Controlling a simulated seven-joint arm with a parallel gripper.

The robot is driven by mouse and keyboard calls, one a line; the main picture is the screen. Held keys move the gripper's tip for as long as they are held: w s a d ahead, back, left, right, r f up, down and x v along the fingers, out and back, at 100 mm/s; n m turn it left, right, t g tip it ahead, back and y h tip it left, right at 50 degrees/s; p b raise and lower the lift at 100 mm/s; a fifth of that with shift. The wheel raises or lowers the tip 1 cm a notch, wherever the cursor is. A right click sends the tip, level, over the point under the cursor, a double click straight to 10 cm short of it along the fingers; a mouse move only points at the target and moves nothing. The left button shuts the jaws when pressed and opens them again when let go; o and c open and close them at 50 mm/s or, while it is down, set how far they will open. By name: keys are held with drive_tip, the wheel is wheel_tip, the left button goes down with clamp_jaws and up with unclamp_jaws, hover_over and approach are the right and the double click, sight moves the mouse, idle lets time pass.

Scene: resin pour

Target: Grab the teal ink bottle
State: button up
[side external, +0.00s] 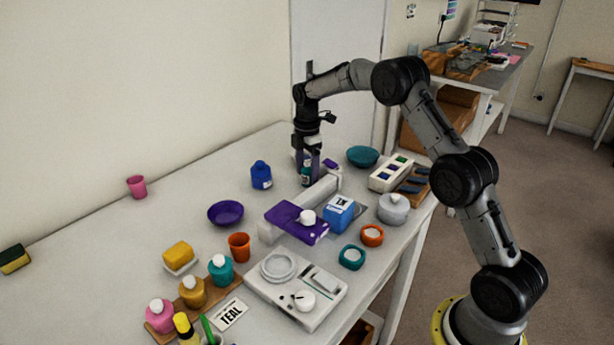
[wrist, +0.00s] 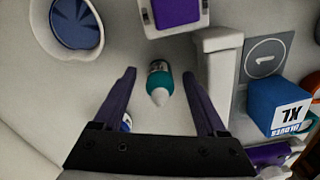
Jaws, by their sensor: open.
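My gripper (wrist: 159,75) is open and points down, its two purple fingers spread apart. In the wrist view a teal bottle (wrist: 159,81) with a pale conical tip stands between the fingertips, with a gap on both sides. In the side view my gripper (side external: 307,170) is low over the back of the table, and the teal bottle (side external: 306,174) shows partly behind the fingers. Another teal bottle (side external: 221,271), with a round white cap, stands on the wooden rack at the front left.
A blue bottle (side external: 261,176) stands left of my gripper and a teal bowl (side external: 362,156) to its right.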

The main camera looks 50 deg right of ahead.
clamp_jaws()
drive_tip(key=shift+r, duration=0.15)
idle(0.4)
